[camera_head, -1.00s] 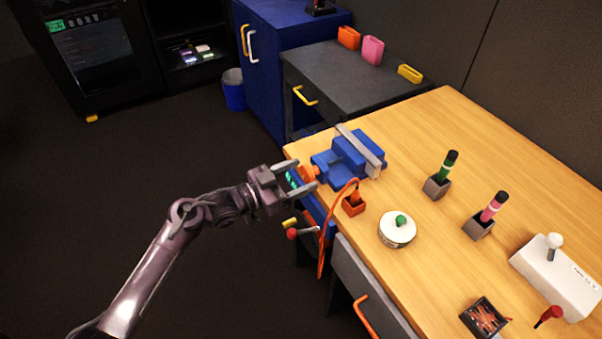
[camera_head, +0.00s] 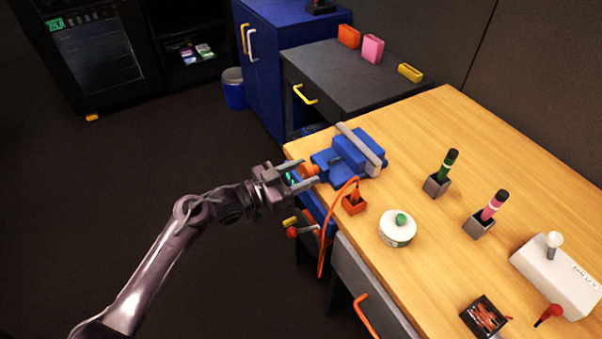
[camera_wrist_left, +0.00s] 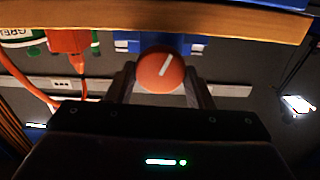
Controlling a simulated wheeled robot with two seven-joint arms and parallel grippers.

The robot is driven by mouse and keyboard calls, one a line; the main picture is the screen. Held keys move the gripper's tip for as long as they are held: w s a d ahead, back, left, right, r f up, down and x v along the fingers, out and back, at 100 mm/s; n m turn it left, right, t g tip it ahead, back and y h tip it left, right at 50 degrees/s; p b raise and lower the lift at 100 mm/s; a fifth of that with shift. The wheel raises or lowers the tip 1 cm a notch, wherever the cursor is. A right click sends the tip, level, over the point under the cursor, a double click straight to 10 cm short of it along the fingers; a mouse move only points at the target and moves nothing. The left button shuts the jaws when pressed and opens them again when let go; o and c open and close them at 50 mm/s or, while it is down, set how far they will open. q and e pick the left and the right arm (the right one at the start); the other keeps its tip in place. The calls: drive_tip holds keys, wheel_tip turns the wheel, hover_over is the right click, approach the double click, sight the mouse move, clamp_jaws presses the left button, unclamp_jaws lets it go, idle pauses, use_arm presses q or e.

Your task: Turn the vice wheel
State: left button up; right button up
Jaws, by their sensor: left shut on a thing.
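The blue vice (camera_head: 350,155) with a grey jaw plate sits at the left edge of the wooden bench (camera_head: 430,130). Its orange wheel (camera_head: 308,172) faces left, toward my left gripper (camera_head: 308,174). In the left wrist view the round orange wheel (camera_wrist_left: 160,73) with a pale line mark, tilted to the right at its top, lies between the two fingers of the gripper (camera_wrist_left: 160,85). The fingers are shut on the wheel from both sides. The blue vice body (camera_wrist_left: 125,44) shows behind it. My right gripper is not in view.
An orange holder (camera_head: 354,204) with an orange cable stands close to the vice.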

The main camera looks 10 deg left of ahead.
use_arm(q)
drive_tip(key=m+b, duration=0.1)
drive_tip(key=m, duration=0.1)
drive_tip(key=m+b, duration=0.2)
drive_tip(key=m, duration=0.1)
drive_tip(key=shift+s+d+f+m, duration=0.1)
drive_tip(key=shift+f+m, duration=0.05)
drive_tip(key=shift+m, duration=0.15)
drive_tip(key=shift+m+b, duration=0.5)
drive_tip(key=shift+m, duration=0.1)
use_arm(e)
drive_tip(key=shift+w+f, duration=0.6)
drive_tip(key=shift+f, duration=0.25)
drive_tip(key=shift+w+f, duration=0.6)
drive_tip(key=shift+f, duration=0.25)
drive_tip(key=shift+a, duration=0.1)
use_arm(q)
drive_tip(key=o, duration=1)
drive_tip(key=shift+c, duration=0.2)
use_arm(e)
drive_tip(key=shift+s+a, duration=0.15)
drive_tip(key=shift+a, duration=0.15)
